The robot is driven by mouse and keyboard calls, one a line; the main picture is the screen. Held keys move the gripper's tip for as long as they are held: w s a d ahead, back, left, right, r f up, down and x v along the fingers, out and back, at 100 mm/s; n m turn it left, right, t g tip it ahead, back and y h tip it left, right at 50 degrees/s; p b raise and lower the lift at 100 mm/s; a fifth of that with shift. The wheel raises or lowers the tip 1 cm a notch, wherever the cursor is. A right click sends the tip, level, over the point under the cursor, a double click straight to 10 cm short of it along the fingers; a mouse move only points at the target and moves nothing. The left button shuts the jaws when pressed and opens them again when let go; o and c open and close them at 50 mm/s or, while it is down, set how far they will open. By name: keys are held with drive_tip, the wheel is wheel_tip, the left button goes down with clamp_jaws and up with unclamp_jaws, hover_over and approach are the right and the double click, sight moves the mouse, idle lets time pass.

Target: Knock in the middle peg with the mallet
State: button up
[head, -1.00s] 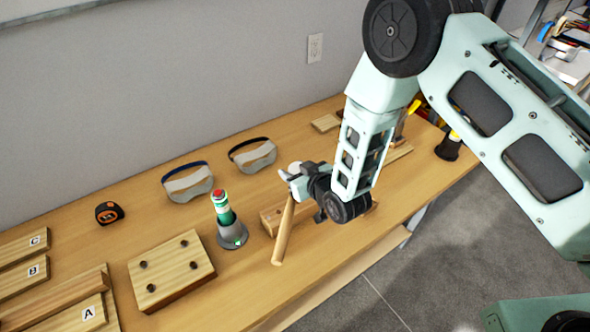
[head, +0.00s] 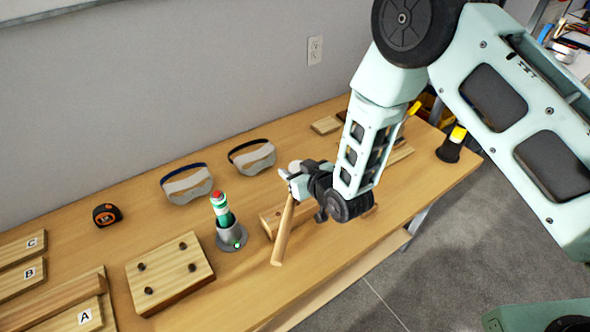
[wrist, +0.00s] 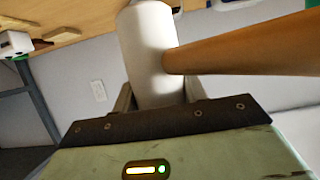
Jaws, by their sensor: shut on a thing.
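My gripper (head: 297,178) is shut on the mallet's pale head, above the bench near its front edge. The mallet (head: 284,230) hangs with its wooden handle slanting down and toward the front. In the wrist view, the white cylindrical head (wrist: 148,45) sits between the fingers and the handle (wrist: 240,45) runs off to the right. A long wooden block (head: 268,220) lies behind the handle, partly hidden by the mallet and my arm. I cannot make out a middle peg on it. A square board (head: 165,262) at the left has several dark pegs or knobs.
A green bottle-like tool (head: 222,211) in a grey holder (head: 232,238) stands between the board and mallet. Two pairs of goggles (head: 187,186) (head: 252,158) and a tape measure (head: 106,214) lie toward the wall. Lettered boards (head: 25,272) fill the left. A dark yellow-topped holder (head: 450,148) stands far right.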

wheel_tip(320, 180, down, 6)
drive_tip(key=b, duration=0.6)
drive_tip(key=shift+f, duration=0.25)
wheel_tip(320, 180, up, 6)
drive_tip(key=p, duration=0.4)
drive_tip(key=shift+r, duration=0.2)
drive_tip(key=shift+f, duration=0.2)
drive_tip(key=shift+f+b, duration=0.15)
drive_tip(key=shift+b, duration=0.2)
wheel_tip(320, 180, down, 6)
drive_tip(key=b, duration=0.5)
drive_tip(key=shift+r, duration=0.25)
wheel_tip(320, 180, up, 6)
drive_tip(key=p, duration=0.3)
drive_tip(key=shift+f, duration=0.25)
